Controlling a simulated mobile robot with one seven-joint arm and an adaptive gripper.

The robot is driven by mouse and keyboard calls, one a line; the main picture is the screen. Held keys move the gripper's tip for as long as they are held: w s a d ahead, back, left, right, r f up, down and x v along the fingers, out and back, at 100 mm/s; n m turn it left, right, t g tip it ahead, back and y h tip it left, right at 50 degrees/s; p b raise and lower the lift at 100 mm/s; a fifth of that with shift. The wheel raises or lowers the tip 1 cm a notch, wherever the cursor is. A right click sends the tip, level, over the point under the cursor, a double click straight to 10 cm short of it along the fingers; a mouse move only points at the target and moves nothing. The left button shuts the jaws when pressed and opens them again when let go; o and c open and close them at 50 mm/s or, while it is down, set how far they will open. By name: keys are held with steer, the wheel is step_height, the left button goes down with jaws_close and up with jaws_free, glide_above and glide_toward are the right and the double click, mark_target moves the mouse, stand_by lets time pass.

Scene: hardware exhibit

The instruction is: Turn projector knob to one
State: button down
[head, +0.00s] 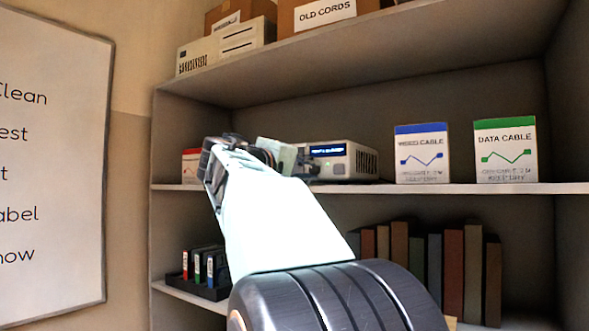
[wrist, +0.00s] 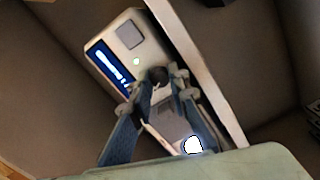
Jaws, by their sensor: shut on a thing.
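The projector (head: 356,161) is a pale box with a lit blue display (head: 327,151), sitting on the middle shelf. The wrist view shows the projector's front (wrist: 122,38) tilted, with its blue display (wrist: 108,66). The small writing on the display is too blurred to read. A dark round knob (wrist: 158,74) shows on the front, between my fingers. My gripper (wrist: 152,92) is at the projector's front and shut on the knob. In the head view my arm hides most of the gripper and the knob. The knob's pointer and markings cannot be made out.
A blue-topped box (head: 422,155) and a green-topped box (head: 506,152) stand right of the projector. A red-marked box (head: 191,165) is behind my wrist at left. The shelf board (head: 440,189) runs below, with books (head: 450,270) underneath. A whiteboard (head: 50,170) hangs at left.

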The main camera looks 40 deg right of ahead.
steer(key=shift+n, duration=0.9)
steer(key=c, duration=2.1)
jaws_free()
steer(key=v, duration=0.7)
steer(key=shift+a, duration=0.3)
steer(key=shift+s, duration=0.1)
